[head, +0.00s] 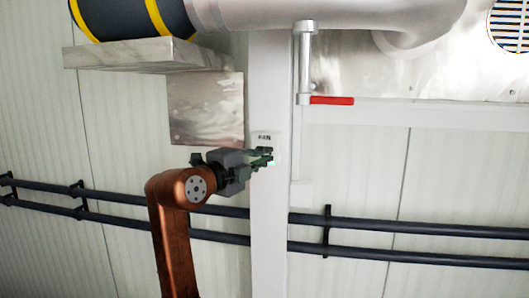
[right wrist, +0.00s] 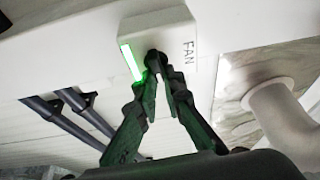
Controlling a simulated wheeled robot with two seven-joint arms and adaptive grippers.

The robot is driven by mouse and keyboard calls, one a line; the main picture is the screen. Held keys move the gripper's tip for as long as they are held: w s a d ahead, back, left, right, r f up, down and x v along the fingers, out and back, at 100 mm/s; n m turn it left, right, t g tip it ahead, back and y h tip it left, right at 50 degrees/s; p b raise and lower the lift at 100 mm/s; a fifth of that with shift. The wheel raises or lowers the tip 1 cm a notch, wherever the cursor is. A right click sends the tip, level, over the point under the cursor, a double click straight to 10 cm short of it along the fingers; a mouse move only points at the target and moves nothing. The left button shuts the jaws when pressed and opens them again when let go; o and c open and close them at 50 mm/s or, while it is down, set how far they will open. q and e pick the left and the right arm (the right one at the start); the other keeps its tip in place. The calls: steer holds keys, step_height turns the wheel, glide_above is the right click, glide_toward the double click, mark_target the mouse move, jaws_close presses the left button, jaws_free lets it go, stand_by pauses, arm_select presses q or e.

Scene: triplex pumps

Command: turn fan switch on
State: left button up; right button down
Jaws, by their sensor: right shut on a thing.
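The fan switch is a small white box (head: 264,137) on the pale vertical post. In the right wrist view the box (right wrist: 184,32) bears the word FAN, a lit green strip (right wrist: 131,62) and a dark knob (right wrist: 155,57). My right gripper (head: 269,156) reaches the switch from the left. In the right wrist view its two fingertips (right wrist: 159,74) come together at the knob, shut on it. The fingers partly hide the knob, so its exact angle is hard to tell. My left gripper is in neither view.
The post (head: 268,230) runs down the middle. Dark horizontal pipes (head: 400,257) cross the wall on both sides. A red-handled lever (head: 332,100) hangs right of the post. A metal shelf (head: 140,54) with a dark, yellow-banded cylinder is at upper left.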

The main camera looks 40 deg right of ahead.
steer(key=shift+m, duration=0.4)
steer(key=c, duration=2)
jaws_free()
steer(key=shift+c, duration=0.2)
steer(key=v, duration=1.2)
steer(key=shift+r, duration=0.2)
